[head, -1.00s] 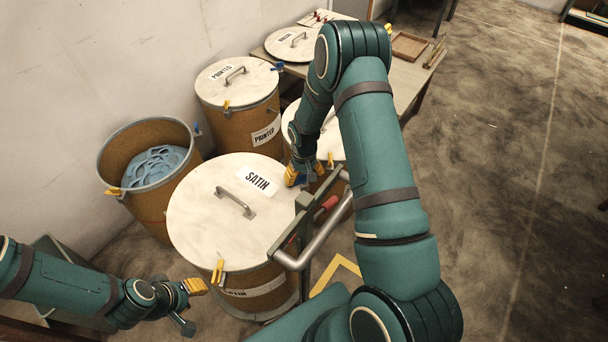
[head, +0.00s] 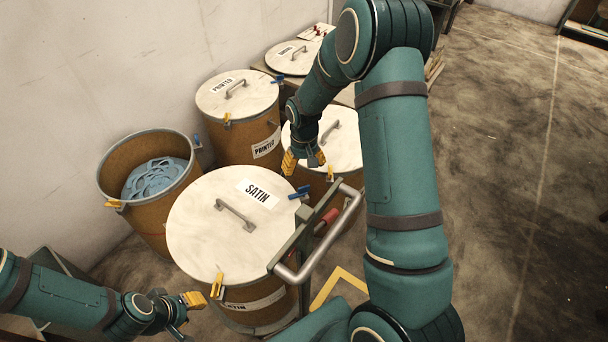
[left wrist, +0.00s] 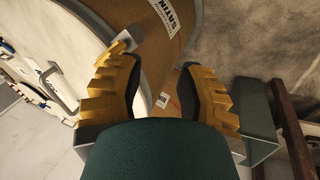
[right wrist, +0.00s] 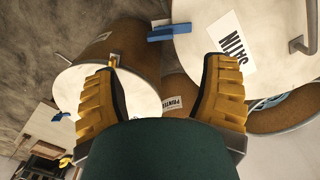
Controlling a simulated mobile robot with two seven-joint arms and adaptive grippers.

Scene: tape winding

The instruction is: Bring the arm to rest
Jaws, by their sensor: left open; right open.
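My right gripper (head: 302,160) hangs open and empty above the gap between the SATIN drum and the drum behind it. In the right wrist view its yellow fingers (right wrist: 160,95) are spread, with nothing between them. My left gripper (head: 190,312) is low at the left, beside the front of the SATIN drum (head: 262,304). In the left wrist view its fingers (left wrist: 162,85) are spread and empty, with the drum's brown side beyond them. The SATIN drum's white lid (head: 205,250) is on, with a yellow clip (head: 217,285) and a blue clip (head: 299,192) at its rim.
An open drum (head: 118,170) with blue tape stands at the left. A lidded PRINTED drum (head: 218,122) stands behind, and another lidded drum (head: 342,150) is beside it. A metal handle rail (head: 318,250) juts up near my right arm. Bare floor (head: 510,170) lies to the right.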

